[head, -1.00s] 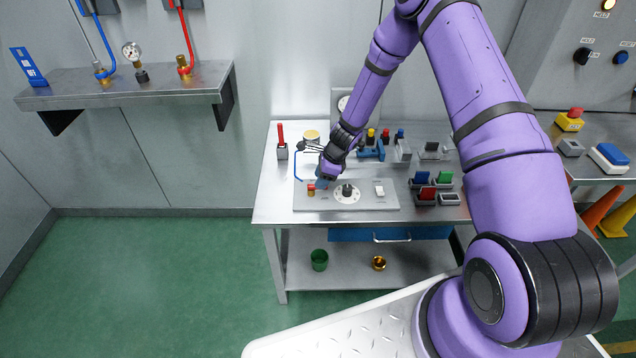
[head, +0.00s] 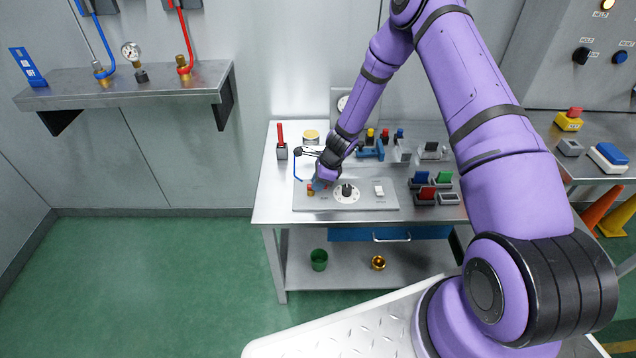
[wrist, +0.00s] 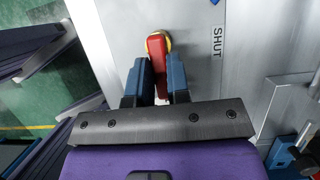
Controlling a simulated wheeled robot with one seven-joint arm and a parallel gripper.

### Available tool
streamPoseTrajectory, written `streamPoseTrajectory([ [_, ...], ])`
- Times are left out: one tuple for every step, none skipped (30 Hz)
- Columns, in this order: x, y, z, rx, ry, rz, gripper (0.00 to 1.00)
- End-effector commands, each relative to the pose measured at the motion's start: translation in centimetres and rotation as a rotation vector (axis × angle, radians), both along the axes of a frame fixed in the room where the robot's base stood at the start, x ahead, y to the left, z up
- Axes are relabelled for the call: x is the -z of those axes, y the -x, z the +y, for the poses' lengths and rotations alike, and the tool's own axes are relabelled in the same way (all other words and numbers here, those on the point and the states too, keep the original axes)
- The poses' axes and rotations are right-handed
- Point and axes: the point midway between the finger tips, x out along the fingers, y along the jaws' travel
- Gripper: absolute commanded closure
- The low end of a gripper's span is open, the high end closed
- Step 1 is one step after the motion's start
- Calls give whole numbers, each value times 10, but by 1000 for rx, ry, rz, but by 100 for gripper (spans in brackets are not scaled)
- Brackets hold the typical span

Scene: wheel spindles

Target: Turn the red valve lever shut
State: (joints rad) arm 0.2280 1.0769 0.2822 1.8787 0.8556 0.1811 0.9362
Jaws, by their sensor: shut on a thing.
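The red valve lever (wrist: 160,65) shows in the wrist view, running from a brass valve (wrist: 153,40) down between my two blue fingers. My gripper (wrist: 161,80) is shut on the lever, with one finger along each side. The word SHUT (wrist: 217,42) is printed on the panel to the right of the valve. In the head view my gripper (head: 318,185) is at the left end of the grey panel (head: 384,202). The brass valve (head: 310,191) shows just beside it, and the lever is mostly covered there.
A round white dial with a black knob (head: 347,191) and a white switch (head: 379,190) are right of my gripper on the panel. A red-handled lever (head: 281,138) stands at the bench's back left. The bench's front left is clear.

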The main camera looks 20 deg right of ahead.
Motion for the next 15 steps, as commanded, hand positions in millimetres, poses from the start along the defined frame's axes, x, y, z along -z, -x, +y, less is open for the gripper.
streamPoseTrajectory([
  [0,0,0,-7,0,-1,100],
  [0,0,0,-13,0,-1,100],
  [0,-1,0,-22,0,-1,100],
  [0,-1,0,-31,0,0,100],
  [0,-1,0,-42,1,-1,100],
  [0,-2,0,-58,1,-1,100],
  [0,-2,0,-74,1,-1,100],
  [0,-3,0,-90,1,-1,100],
  [0,-3,-1,-115,1,-1,100],
  [0,-4,-1,-136,1,-1,100],
  [0,-4,0,-158,2,-1,100],
  [0,-5,-1,-189,1,-1,100],
  [0,-6,-1,-214,3,-2,100],
  [0,-7,-1,-241,2,-1,100],
  [0,-7,0,-277,1,-1,100],
])
